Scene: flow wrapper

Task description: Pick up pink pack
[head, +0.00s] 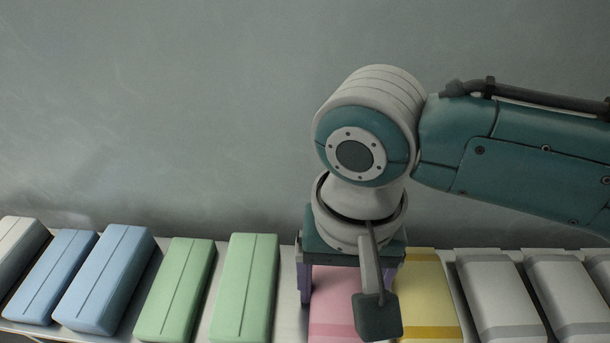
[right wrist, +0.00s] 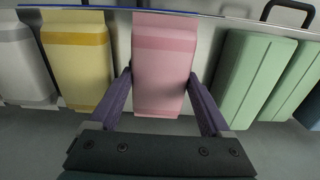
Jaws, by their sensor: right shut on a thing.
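The pink pack (right wrist: 163,65) lies among the row of packs, and in the right wrist view it sits between the two purple fingers of my right gripper (right wrist: 163,88). The fingers are shut on its sides. In the head view the pink pack (head: 332,318) shows only partly, under my right gripper (head: 350,285); the wrist and a dark block on it hide the rest. I cannot tell whether the pack is lifted off the surface. My left gripper is not in view.
A yellow pack (head: 424,290) is close on the right, with grey packs (head: 497,300) beyond. Green packs (head: 245,285), blue packs (head: 105,280) and a white pack (head: 15,250) are on the left. A plain wall (head: 180,110) stands behind the row.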

